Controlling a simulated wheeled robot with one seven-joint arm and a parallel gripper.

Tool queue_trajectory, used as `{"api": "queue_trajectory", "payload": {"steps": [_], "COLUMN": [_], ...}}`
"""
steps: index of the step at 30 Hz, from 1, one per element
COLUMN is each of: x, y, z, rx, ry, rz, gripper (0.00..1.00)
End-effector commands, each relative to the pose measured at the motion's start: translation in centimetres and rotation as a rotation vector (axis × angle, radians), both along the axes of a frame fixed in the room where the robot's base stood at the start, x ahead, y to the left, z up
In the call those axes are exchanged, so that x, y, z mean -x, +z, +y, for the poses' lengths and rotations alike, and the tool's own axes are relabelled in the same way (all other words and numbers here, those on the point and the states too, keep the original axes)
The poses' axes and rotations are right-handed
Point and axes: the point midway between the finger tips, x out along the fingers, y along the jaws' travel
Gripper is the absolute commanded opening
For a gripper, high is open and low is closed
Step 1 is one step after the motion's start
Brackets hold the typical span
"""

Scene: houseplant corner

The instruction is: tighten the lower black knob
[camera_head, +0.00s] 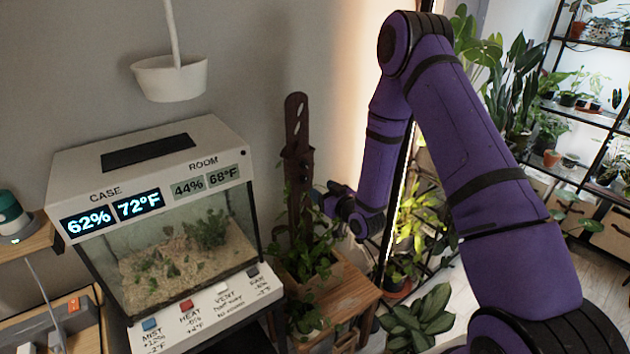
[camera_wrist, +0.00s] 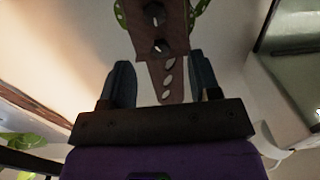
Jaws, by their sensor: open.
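A brown post (camera_head: 297,165) with a narrower slotted strip (camera_head: 295,115) at its top rises from a planter. In the wrist view, which shows the scene upside down, the slotted strip (camera_wrist: 168,82) lies between my finger pads. Two black knobs sit on the wider part of the post. The lower black knob (camera_wrist: 154,13) is nearer the picture's top edge, and the upper black knob (camera_wrist: 159,46) is nearer my fingers. My gripper (camera_wrist: 161,62) is open and empty, apart from both knobs. In the head view my gripper (camera_head: 325,200) is right of the post; the knobs cannot be made out there.
Leafy vines (camera_head: 308,250) surround the post's lower part, on a wooden stand (camera_head: 345,305). A terrarium case (camera_head: 180,240) stands to the left, with a white hanging pot (camera_head: 170,78) above. A plant shelf (camera_head: 585,100) is at the far right. Wall backs the post.

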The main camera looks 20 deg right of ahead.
Motion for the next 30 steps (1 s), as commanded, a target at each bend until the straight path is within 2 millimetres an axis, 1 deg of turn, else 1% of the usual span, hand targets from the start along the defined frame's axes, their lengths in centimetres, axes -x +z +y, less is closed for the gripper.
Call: {"api": "queue_trajectory", "payload": {"steps": [1,4,8,11,14,24,30], "x": [0.3,0.6,0.5,-0.2,-1.5,-7.1,-9.0], "y": [-0.9,-1.7,-2.0,-2.0,-1.9,-1.9,-1.9], "z": [0.0,0.1,0.2,0.4,0.9,2.7,3.3], "rx": [-0.014,-0.031,-0.04,-0.04,-0.04,-0.04,-0.04], "ry": [0.001,0.001,0.002,0.002,0.004,0.003,0.002], "rz": [-0.009,-0.032,-0.045,-0.047,-0.047,-0.047,-0.046], "gripper": [0.57,0.57,0.57,0.57,0.57,0.57,0.57]}}
